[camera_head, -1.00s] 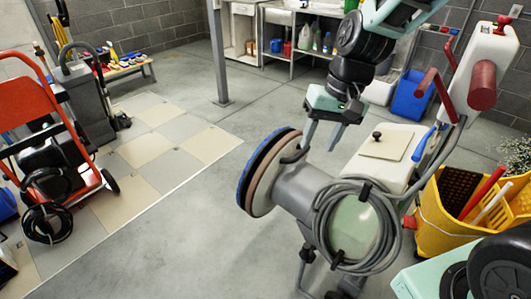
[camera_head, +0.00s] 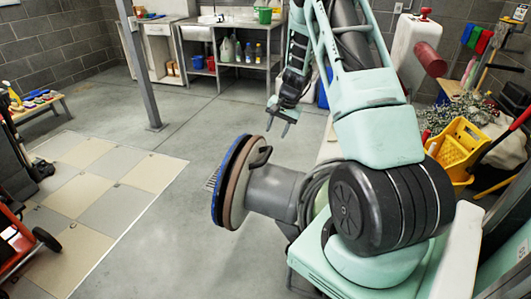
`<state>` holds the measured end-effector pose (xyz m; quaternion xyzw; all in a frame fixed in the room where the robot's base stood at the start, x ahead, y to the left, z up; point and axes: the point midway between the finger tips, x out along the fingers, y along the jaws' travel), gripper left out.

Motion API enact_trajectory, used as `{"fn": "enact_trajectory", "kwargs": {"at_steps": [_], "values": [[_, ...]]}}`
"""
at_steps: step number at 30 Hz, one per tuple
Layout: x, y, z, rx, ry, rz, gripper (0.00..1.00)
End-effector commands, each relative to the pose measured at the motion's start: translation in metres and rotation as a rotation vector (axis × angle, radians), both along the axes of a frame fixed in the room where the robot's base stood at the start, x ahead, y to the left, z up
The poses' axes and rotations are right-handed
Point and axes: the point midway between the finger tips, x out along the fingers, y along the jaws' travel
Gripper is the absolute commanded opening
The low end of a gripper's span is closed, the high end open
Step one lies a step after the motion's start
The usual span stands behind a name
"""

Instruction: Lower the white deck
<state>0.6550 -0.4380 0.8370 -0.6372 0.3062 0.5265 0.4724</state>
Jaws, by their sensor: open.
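A white upright body with a red cylinder on its side (camera_head: 412,45) stands at the upper right, behind my arm; it looks like the white deck, standing raised, but I cannot be sure. Its lower part is hidden by my arm. My gripper (camera_head: 280,122) hangs with its fingers downward, open and empty, left of the white body and apart from it. A grey floor machine (camera_head: 272,192) lies tipped in the middle, its round blue-edged pad (camera_head: 232,180) facing left.
A yellow mop bucket (camera_head: 455,150) stands at the right near a bushy plant-like clump. A grey post (camera_head: 140,70) and metal shelves with bottles (camera_head: 235,45) are behind. Tiled flooring (camera_head: 105,190) lies left; the grey floor between is clear.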

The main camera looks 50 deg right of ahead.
Motion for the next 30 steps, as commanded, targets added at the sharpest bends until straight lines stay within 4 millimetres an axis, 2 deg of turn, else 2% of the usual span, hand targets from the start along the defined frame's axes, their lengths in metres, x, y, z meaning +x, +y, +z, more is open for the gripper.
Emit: {"fn": "enact_trajectory", "kwargs": {"at_steps": [1, 9, 15, 21, 30], "values": [[0.002, 0.002, -0.012, 0.002, 0.003, 0.0, 0.43], [0.017, 0.008, -0.066, 0.002, 0.003, 0.002, 0.43], [0.026, 0.011, -0.096, 0.0, 0.001, 0.001, 0.43], [0.03, 0.013, -0.111, 0.0, 0.0, 0.001, 0.43], [0.031, 0.013, -0.113, 0.0, 0.0, 0.001, 0.43]]}}
